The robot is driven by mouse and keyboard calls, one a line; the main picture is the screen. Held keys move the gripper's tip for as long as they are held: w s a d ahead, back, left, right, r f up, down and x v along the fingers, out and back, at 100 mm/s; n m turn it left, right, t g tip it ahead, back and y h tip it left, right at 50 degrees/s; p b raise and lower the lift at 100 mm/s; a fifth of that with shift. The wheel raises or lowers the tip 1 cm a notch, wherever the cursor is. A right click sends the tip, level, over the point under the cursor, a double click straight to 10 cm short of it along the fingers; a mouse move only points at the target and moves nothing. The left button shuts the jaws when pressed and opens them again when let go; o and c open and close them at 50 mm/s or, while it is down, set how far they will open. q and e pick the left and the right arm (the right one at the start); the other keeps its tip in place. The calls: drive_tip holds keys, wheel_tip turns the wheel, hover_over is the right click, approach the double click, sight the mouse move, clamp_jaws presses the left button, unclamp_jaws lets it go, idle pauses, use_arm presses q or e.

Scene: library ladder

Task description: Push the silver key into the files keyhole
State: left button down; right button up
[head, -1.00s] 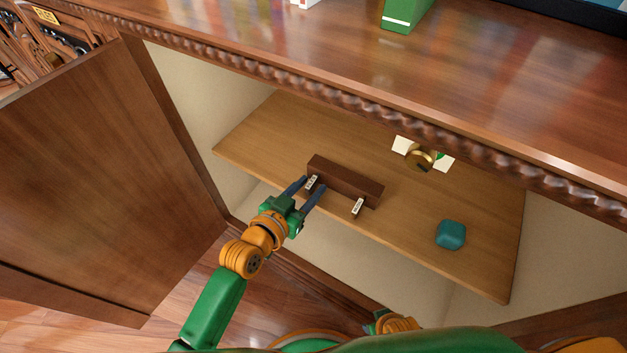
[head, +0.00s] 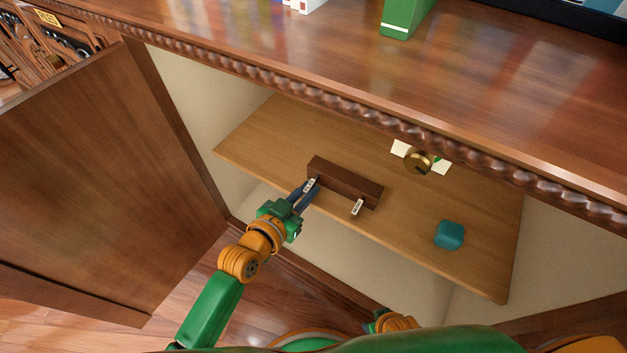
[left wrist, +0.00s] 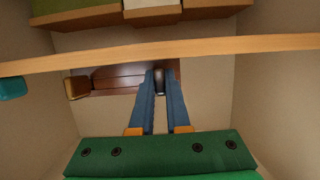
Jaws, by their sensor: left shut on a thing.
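A dark brown block (head: 344,184) lies on the wooden shelf inside the open cabinet. Two small pieces with white labels stick out from its front, one at each end. My left gripper (head: 309,190) is shut on the left piece, which I take for the silver key (head: 311,183); its writing is too small to read. In the left wrist view my fingers (left wrist: 160,80) close on this piece in front of the block (left wrist: 118,78). The second labelled piece (head: 357,207) looks brass-coloured in the left wrist view (left wrist: 77,88). No files keyhole can be made out.
A teal rounded object (head: 449,234) sits on the shelf (head: 420,222) at the right. A brass round knob (head: 417,161) with white cards stands behind. The open cabinet door (head: 100,180) is left of my arm. The carved cabinet top edge (head: 330,88) overhangs the shelf.

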use_arm(q)
drive_tip(key=shift+s+a+f+p, duration=0.1)
drive_tip(key=shift+s+a+p, duration=0.15)
drive_tip(key=shift+s+a, duration=0.3)
drive_tip(key=shift+s+a+f+p, duration=0.1)
drive_tip(key=shift+s+a+p, duration=0.25)
drive_tip(key=shift+s, duration=0.45)
drive_tip(key=shift+s+a+f+p, duration=0.1)
drive_tip(key=shift+s+a+p, duration=0.1)
drive_tip(key=shift+s+a, duration=0.4)
drive_tip(key=shift+d, duration=0.1)
drive_tip(key=s+a+f+p, duration=0.1)
drive_tip(key=s+a+p, duration=0.1)
drive_tip(key=s+a, duration=0.4)
drive_tip(key=shift+s, duration=1.05)
